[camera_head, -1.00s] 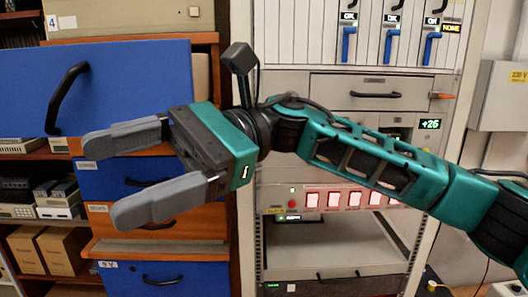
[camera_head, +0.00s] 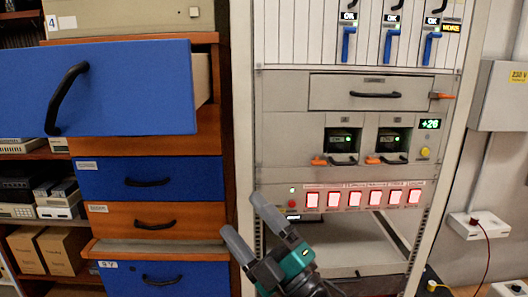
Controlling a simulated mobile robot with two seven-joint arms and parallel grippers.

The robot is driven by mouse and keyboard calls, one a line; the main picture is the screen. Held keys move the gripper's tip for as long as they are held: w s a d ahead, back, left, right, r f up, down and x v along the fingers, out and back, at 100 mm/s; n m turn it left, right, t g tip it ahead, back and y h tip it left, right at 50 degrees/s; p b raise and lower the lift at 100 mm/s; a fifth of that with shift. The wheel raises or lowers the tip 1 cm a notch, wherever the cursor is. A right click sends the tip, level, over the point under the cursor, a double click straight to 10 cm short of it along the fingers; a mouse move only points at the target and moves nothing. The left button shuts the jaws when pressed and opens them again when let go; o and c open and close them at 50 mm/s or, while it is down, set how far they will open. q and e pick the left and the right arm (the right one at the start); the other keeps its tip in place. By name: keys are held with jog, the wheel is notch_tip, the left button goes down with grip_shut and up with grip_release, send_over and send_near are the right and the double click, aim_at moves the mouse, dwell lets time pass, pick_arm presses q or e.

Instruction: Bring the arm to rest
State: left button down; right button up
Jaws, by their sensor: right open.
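My right gripper (camera_head: 252,228) is low in the middle of the head view, in front of the lower part of the equipment rack. Its two grey fingers are apart and point up and to the left, with nothing between them. Its teal wrist shows at the bottom edge, and the rest of that arm is out of view. My left gripper is not in view.
A blue drawer (camera_head: 120,92) with a black handle stands pulled out at the upper left of the cabinet. The rack (camera_head: 290,90) has blue levers, a closed grey drawer (camera_head: 330,92) and a row of lit red-framed switches (camera_head: 355,198). A wall socket box (camera_head: 478,226) is at right.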

jog(key=d+f+m+t+h, duration=0.1)
jog(key=d+f+m+h, duration=0.25)
jog(key=f+m, duration=0.2)
jog(key=d+f+m+h, duration=0.3)
jog(key=f+m+h, duration=0.2)
jog(key=f, duration=0.2)
jog(key=s+d+f+m+g+h, duration=0.3)
jog(key=s+d+f, duration=0.4)
jog(key=f, duration=0.4)
jog(key=s+d+f+m+g+h, duration=0.3)
jog(key=s+d+f+m, duration=0.3)
jog(key=s+f+m, duration=0.2)
notch_tip(320, 180, down, 3)
jog(key=shift+s+d+f+g+h, duration=0.2)
jog(key=shift+s+d+g+h, duration=0.15)
jog(key=shift+s+h, duration=0.6)
